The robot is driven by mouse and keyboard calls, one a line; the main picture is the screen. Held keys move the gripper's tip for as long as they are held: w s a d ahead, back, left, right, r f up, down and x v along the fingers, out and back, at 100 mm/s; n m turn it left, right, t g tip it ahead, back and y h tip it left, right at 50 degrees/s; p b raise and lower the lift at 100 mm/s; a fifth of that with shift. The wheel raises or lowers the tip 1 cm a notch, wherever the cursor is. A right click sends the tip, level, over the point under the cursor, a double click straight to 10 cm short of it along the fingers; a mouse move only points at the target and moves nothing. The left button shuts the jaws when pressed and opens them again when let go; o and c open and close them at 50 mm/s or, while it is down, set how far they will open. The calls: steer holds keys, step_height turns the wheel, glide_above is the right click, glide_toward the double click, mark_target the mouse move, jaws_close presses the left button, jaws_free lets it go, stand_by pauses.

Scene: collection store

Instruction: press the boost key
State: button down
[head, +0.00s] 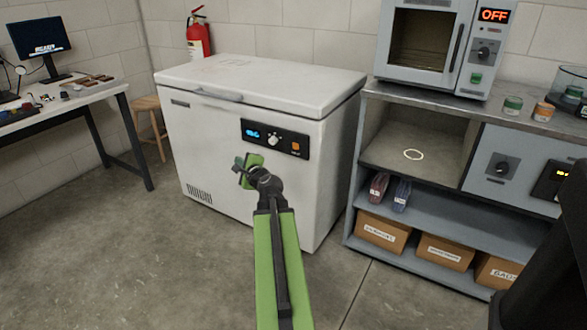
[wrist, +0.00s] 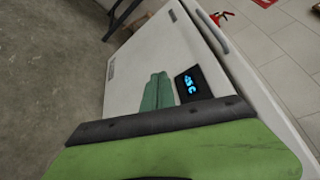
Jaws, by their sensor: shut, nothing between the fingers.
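A white chest freezer (head: 240,95) has a black control panel (head: 262,138) on its front. The panel carries a blue lit display (head: 252,134), a round knob (head: 273,141) and an orange key (head: 295,146) at its right end. The label by the orange key is too small to read. My gripper (head: 243,168) is shut and empty, in front of the freezer, below and left of the panel in the picture. In the wrist view the green gripper (wrist: 157,92) shows beside the panel's display (wrist: 189,84); the knob and orange key are hidden there.
A grey shelf unit (head: 450,225) with cardboard boxes stands right of the freezer, with an oven (head: 428,45) on top. A desk (head: 70,104) and wooden stool (head: 150,105) are at the left. A fire extinguisher (head: 198,38) is behind. Floor at the front left is clear.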

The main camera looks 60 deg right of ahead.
mark_target(296, 146)
steer(key=s+d+f+m+g+h+b, duration=0.1)
steer(key=s+d+f+m+h+b, duration=0.1)
steer(key=s+d+m, duration=0.4)
steer(key=s+d+h+b, duration=0.1)
steer(key=s+d+h, duration=0.1)
steer(key=s+d, duration=0.2)
steer(key=shift+f+g+h, duration=0.3)
steer(key=shift+f, duration=0.05)
steer(key=shift+d, duration=4.3)
steer(key=shift+d, duration=0.1)
steer(key=shift+d, duration=0.35)
